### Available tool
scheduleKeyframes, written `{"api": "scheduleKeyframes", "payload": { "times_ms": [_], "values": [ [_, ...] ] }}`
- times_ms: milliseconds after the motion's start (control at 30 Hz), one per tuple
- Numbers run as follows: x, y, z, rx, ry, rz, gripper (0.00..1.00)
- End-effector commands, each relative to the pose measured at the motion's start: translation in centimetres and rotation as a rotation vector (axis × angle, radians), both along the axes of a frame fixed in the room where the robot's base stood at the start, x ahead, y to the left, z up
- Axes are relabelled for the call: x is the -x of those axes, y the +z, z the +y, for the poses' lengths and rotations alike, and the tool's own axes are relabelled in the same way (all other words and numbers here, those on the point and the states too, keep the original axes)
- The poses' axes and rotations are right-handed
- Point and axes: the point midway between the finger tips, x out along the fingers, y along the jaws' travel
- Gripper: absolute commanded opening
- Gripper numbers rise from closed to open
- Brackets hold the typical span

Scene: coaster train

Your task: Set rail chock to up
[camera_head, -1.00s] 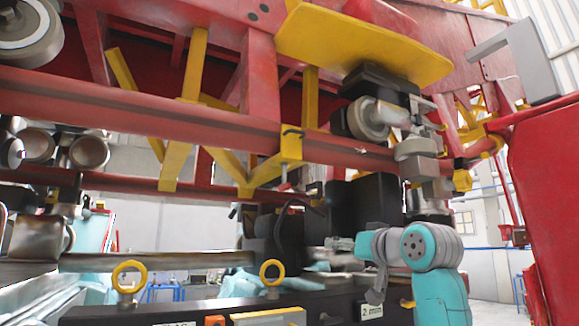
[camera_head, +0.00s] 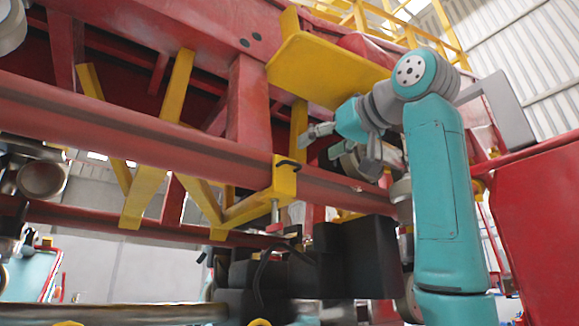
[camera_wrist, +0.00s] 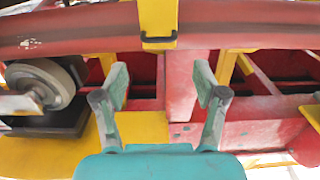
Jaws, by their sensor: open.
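The rail chock (camera_head: 286,178) is a yellow block with a small black handle, clamped on the red rail in the head view. In the wrist view the rail chock (camera_wrist: 158,17) is at the top centre, its black handle at its near edge. My gripper (camera_head: 314,131) is in front of the red structure, above and slightly right of the chock in the head view. In the wrist view my gripper (camera_wrist: 160,84) has its two fingers spread apart with nothing between them. The chock lies beyond the fingertips, apart from them.
The red rail (camera_head: 120,128) runs across the head view. A yellow plate (camera_head: 325,70) hangs above my gripper. A wheel (camera_wrist: 42,84) is at the left in the wrist view. Black blocks (camera_head: 370,260) stand below the rail.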

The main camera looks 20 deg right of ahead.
Motion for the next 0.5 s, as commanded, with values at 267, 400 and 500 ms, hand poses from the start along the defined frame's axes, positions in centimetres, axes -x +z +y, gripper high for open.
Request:
{"api": "scheduleKeyframes", "payload": {
  "times_ms": [267, 400, 500],
  "values": [
    [-4.5, -0.2, 1.6, -0.001, 0.003, 0.003, 0.71],
    [-6.7, -0.1, 2.3, -0.001, 0.003, 0.003, 0.71],
    [-8.0, -0.1, 2.6, -0.002, 0.001, 0.002, 0.71]
  ]
}}
